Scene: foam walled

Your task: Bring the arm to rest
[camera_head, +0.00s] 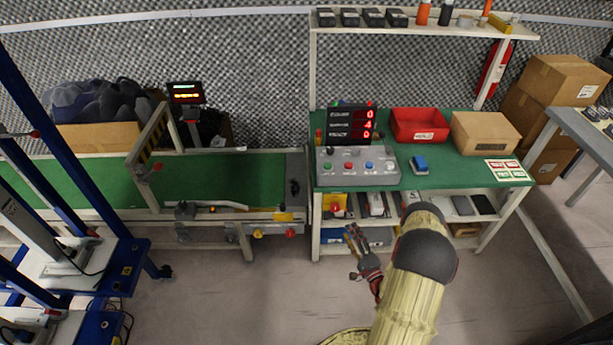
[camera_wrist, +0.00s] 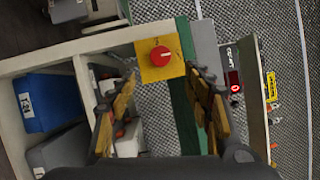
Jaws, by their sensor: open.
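My gripper (camera_head: 356,241) hangs in front of the green-topped workbench (camera_head: 443,179), at the height of its lower shelf in the head view. My arm, pale yellow with a dark joint, comes up from the bottom of that view. In the wrist view my gripper (camera_wrist: 165,100) shows its two fingers spread apart with nothing between them. A red button on a yellow plate (camera_wrist: 160,58) shows beyond the fingertips, apart from them.
The bench carries a grey button box (camera_head: 357,172), a red bin (camera_head: 419,124) and a cardboard box (camera_head: 485,132). A green conveyor (camera_head: 215,181) stands left of it. Blue-framed racks (camera_head: 120,265) stand at far left. The floor (camera_head: 240,295) before the conveyor is clear.

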